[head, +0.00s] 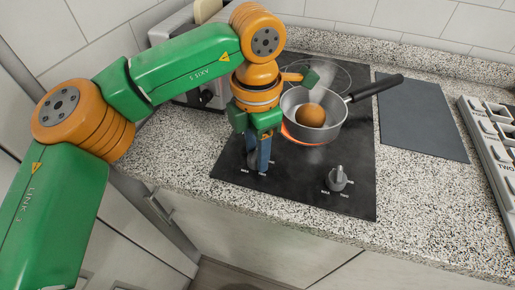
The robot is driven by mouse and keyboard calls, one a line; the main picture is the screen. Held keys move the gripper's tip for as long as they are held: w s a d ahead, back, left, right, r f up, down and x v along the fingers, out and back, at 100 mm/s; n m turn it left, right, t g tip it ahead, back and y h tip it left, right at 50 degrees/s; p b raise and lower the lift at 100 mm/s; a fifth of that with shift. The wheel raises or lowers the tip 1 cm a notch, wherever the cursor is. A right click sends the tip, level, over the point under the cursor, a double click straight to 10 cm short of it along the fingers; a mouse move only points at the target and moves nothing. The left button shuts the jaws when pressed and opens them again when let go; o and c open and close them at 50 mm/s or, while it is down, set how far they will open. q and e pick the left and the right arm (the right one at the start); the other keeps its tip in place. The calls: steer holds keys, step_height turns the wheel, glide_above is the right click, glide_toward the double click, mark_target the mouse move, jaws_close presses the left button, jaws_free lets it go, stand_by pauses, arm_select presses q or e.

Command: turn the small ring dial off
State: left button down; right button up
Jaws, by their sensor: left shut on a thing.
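My left gripper (262,150) points straight down over the front left of the black cooktop (300,185). It is shut on the left dial (254,168), which its fingers mostly hide, so I cannot tell the dial's setting. The right dial (338,179) stands clear, a grey knob with a raised grip. Small white labels lie beside both dials but are too small to read. Orange-red glow (299,136) shows from a ring under the saucepan, behind the gripper. My right gripper is not in view.
A metal saucepan (328,122) holding a round brown thing (311,115) sits on the glowing ring, its black handle reaching right. A dark grey mat (425,120) lies right of the cooktop. A compartment tray (485,135) is at the right edge. A toaster-like appliance (207,97) stands behind my arm.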

mark_target(256, 153)
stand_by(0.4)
arm_select(q)
steer(key=shift+c, duration=2.2)
jaws_free()
step_height(256, 153, up, 7)
steer(key=shift+r+p, duration=0.1)
steer(key=shift+p, duration=0.45)
steer(key=shift+a, duration=0.1)
